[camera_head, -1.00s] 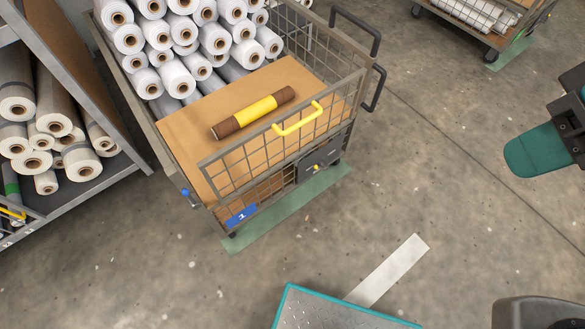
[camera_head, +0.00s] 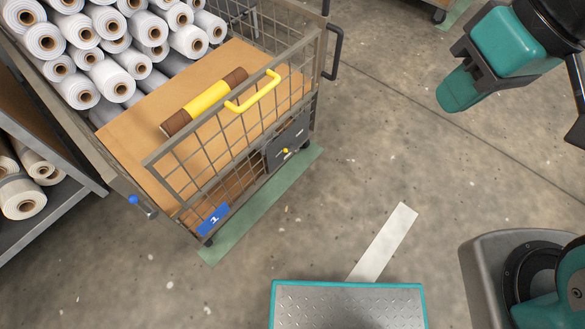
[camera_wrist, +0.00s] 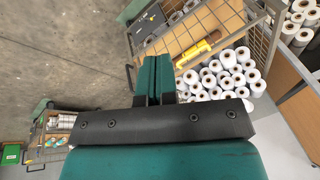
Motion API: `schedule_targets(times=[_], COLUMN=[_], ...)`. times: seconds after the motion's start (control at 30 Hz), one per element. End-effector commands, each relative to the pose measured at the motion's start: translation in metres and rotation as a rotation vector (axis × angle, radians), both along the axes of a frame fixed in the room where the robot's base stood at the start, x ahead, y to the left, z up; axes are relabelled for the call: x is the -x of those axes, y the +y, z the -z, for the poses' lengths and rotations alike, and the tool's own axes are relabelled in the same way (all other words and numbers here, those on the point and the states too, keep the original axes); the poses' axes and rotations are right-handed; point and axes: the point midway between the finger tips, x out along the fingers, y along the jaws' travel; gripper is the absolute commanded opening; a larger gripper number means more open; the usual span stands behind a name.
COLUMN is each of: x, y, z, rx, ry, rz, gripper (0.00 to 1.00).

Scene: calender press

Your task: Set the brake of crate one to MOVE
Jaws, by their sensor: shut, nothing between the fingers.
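Crate one (camera_head: 200,165) is a wire-mesh cart with a blue label (camera_head: 213,219) marked 1 at its lower front. The panel's marks are too small to read. A yellow handle (camera_head: 253,92) is on the top rail of the front. My gripper (camera_head: 458,92) is shut and empty, held in the air right of the crate and apart from it. In the wrist view its teal fingers (camera_wrist: 154,78) point toward the crate (camera_wrist: 240,20) and the dark panel (camera_wrist: 148,24).
White rolls (camera_head: 110,50) and a brown-yellow roll (camera_head: 204,102) lie in the crate. A blue-knobbed latch (camera_head: 134,200) juts from its left corner. A rack of rolls (camera_head: 50,225) stands left. Green floor tape (camera_head: 250,218) runs along the crate.

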Motion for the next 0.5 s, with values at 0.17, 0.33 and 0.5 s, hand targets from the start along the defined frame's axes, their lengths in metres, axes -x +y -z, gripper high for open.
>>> schedule_targets(times=[0.17, 0.33, 0.5], x=[-0.022, -0.041, -0.064], y=[-0.023, -0.047, -0.069], z=[0.115, 0.199, 0.277], rx=[0.041, 0.087, 0.126], ry=[-0.013, -0.033, -0.064], rz=[0.118, 0.224, 0.319], gripper=[0.0, 0.0, 0.0])
